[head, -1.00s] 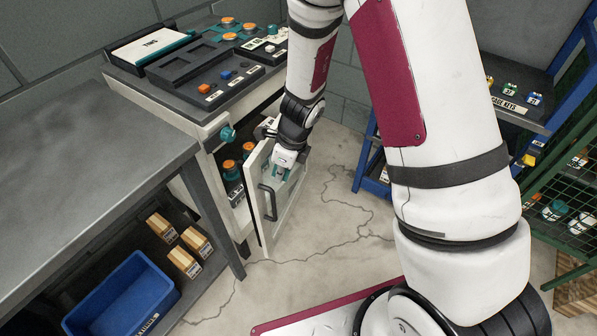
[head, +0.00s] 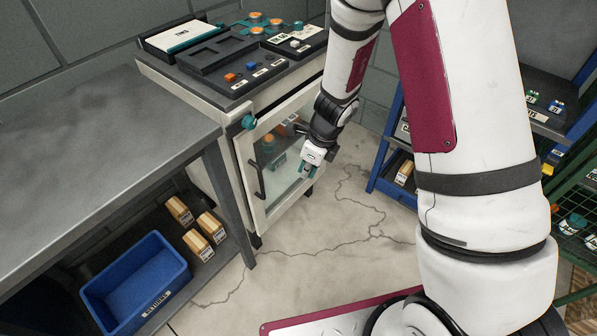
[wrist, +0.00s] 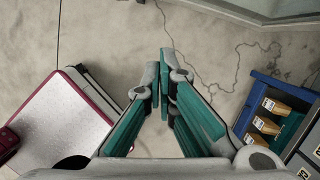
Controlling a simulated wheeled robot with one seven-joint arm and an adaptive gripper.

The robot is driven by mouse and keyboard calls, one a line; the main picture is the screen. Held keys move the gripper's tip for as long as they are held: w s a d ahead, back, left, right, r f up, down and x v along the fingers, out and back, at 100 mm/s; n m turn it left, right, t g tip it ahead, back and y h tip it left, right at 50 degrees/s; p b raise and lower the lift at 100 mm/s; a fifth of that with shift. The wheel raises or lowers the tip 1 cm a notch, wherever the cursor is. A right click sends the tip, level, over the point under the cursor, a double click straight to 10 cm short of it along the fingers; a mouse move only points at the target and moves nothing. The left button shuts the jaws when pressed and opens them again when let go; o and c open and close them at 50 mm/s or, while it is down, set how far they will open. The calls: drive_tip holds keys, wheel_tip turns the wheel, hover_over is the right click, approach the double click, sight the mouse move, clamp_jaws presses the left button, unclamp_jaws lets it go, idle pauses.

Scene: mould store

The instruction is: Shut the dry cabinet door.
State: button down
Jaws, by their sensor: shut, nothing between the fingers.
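The dry cabinet (head: 207,165) stands under a grey worktop. Its door (head: 250,208) has a pale frame, a glass pane and a dark handle (head: 257,180) near its left edge. The door lies across the cabinet front, flush or nearly so; I cannot tell whether a small gap is left. Orange and teal items show dimly through the glass. My gripper (head: 306,172) is in front of the door's right part, fingers pointing down; contact is unclear. In the wrist view its teal fingers (wrist: 164,78) are shut together and empty.
A grey bench (head: 110,150) stands at left, with a blue bin (head: 140,284) and several small boxes (head: 198,228) on its lower shelf. A teal knob (head: 249,121) sits above the door. Blue shelving (head: 385,165) stands at right. The floor in front is clear.

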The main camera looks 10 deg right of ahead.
drive_tip(key=p+v, duration=0.3)
drive_tip(key=v, duration=0.7)
drive_tip(key=shift+a, duration=0.25)
drive_tip(key=s+r+n+p, duration=0.2)
drive_tip(key=s+r+n, duration=0.2)
drive_tip(key=r, duration=0.4)
drive_tip(key=s+a+r+n+y+p, duration=0.1)
drive_tip(key=s+r+n, duration=0.35)
drive_tip(key=r, duration=0.25)
drive_tip(key=s+r+n+p, duration=0.2)
drive_tip(key=s+r+n, duration=0.25)
drive_tip(key=r, duration=0.35)
drive_tip(key=s+d+r+n+t+h+p, duration=0.1)
drive_tip(key=s+d+r+n+p, duration=0.1)
drive_tip(key=s+r+n, duration=0.3)
drive_tip(key=s+d+r+n+t+h+p, duration=0.1)
drive_tip(key=s+d+r+n+h+p, duration=0.1)
drive_tip(key=s+r+n, duration=0.4)
drive_tip(key=s+d+n, duration=0.1)
drive_tip(key=s, duration=0.4)
drive_tip(key=shift+s+d+n, duration=0.3)
drive_tip(key=shift+s, duration=0.05)
drive_tip(key=shift+r, duration=0.1)
